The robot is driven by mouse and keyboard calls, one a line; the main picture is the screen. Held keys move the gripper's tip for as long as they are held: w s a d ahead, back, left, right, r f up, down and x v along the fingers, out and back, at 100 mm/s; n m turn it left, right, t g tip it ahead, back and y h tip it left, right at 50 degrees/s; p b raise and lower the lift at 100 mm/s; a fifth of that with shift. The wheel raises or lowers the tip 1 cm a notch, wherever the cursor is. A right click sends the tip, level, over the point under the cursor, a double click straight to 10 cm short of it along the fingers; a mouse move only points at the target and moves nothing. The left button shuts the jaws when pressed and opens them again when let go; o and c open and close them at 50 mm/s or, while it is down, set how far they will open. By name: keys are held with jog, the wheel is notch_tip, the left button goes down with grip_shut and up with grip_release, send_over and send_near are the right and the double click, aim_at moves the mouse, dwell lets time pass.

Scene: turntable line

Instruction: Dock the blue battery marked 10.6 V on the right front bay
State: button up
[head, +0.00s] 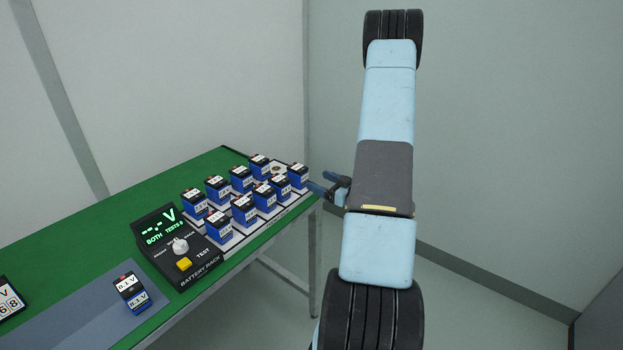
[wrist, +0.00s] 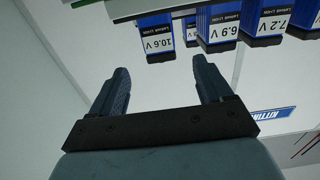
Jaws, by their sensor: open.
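A blue battery labelled 10.6 V (wrist: 156,38) shows in the wrist view, ahead of my gripper (wrist: 160,68) and in line with the gap between its fingers. My gripper is open, with nothing between the fingertips. In the head view, my gripper (head: 322,183) is just right of the rack's right end, beside the end battery (head: 298,176) of the front row. That battery appears to be the 10.6 V one and stands upright on the right front bay; its label is too small to read there. A small gap seems to separate fingers and battery.
The back row's right bay (head: 279,167) looks empty. Another battery (head: 131,291) stands on a grey mat (head: 85,318). Floor right of the green table is clear.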

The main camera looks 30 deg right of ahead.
jog(key=w+a+r+g+h, duration=0.25)
jog(key=w+r+h, duration=0.25)
jog(key=r, duration=0.5)
jog(key=s+a+r+m+g+h, duration=0.1)
jog(key=s+a+r+g+h, duration=0.1)
jog(key=r, duration=0.3)
jog(key=s+a+r+g+h, duration=0.1)
jog(key=a+r+h, duration=0.1)
jog(key=r, duration=0.4)
jog(key=s+a+r+m+g+y, duration=0.1)
jog(key=s+a+r+g, duration=0.2)
jog(key=s+a, duration=0.6)
jog(key=s+a+r+m+g+y, duration=0.1)
jog(key=s+a+r, duration=0.4)
jog(key=s, duration=1.2)
jog(key=a+m+g, duration=0.1)
jog(key=a+g, duration=0.1)
jog(key=a, duration=0.2)
jog(key=shift+s+r+y, duration=0.2)
jog(key=shift+r+y, duration=0.2)
jog(key=shift+c, duration=0.4)
